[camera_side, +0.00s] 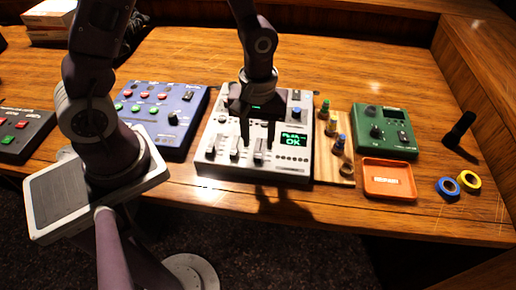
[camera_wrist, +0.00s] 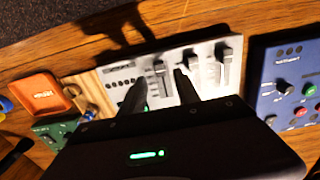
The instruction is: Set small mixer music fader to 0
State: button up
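The small mixer (camera_side: 216,133) is a pale grey box in the middle of the desk, with a green screen reading OK (camera_side: 293,140) and three upright faders near its front edge. My gripper (camera_side: 258,145) hangs over it, pointing down, its two dark fingers apart and empty. In the wrist view my gripper (camera_wrist: 158,88) has one finger on each side of the fader nearest the screen side (camera_wrist: 159,70); I cannot tell whether they touch it. The middle fader (camera_wrist: 192,62) and the outer fader (camera_wrist: 226,60) stand beside it. The fader labels are too small to read.
A blue mixer (camera_side: 160,118) stands left of the small mixer. A wooden strip with several knobs (camera_side: 332,130), a green box (camera_side: 386,130) and an orange tray (camera_side: 390,180) are to the right. Two tape rolls and a black object (camera_side: 459,130) lie farther right.

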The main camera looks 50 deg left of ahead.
aim_at(258, 154)
notch_tip(258, 154, down, 4)
jog(key=shift+f, duration=0.25)
grip_shut()
dwell(1.3)
